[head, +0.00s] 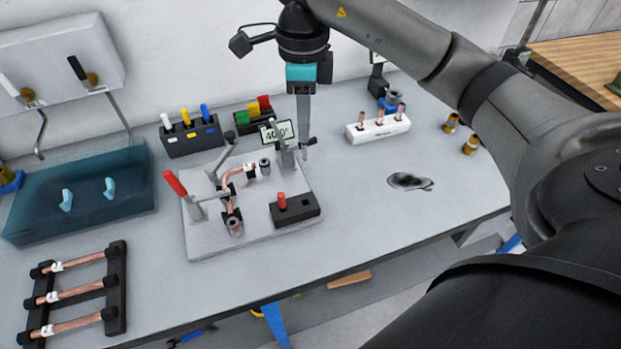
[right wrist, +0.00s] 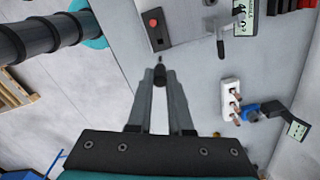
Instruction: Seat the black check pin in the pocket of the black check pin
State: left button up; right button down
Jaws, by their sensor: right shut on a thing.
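My right gripper (head: 303,151) hangs fingers-down over the back right of the grey fixture plate (head: 215,241). In the right wrist view its fingers (right wrist: 160,76) are shut on the black check pin (right wrist: 159,62), whose narrow dark tip sticks out past the fingertips. The pin is too small to make out in the head view. A black block (head: 305,212) with a red pin (head: 282,200) in its left part sits at the plate's front right. It also shows in the right wrist view (right wrist: 154,36), apart from the held pin. I cannot make out the black pin's pocket. My left gripper is out of view.
A clamp with a black-tipped handle (right wrist: 220,47) stands close to the gripper, and a red-handled clamp (head: 175,183) at the plate's left. A white block (head: 377,131) with copper pieces stands to the right. The table around the dark patch (head: 409,181) is mostly clear.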

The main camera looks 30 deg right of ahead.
aim_at(304, 145)
notch_tip(304, 145, down, 5)
jog(key=shift+f, duration=0.1)
notch_tip(304, 145, down, 7)
jog(key=shift+r, duration=0.2)
notch_tip(304, 145, down, 5)
jog(key=shift+r, duration=0.1)
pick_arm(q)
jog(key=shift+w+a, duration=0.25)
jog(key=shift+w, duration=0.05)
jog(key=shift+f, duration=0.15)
pick_arm(e)
jog(key=shift+f, duration=0.2)
jog(key=c, duration=0.8)
grip_release()
jog(key=shift+r, duration=0.1)
jog(key=shift+c, duration=0.2)
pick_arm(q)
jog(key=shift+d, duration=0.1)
pick_arm(e)
jog(key=shift+r, duration=0.1)
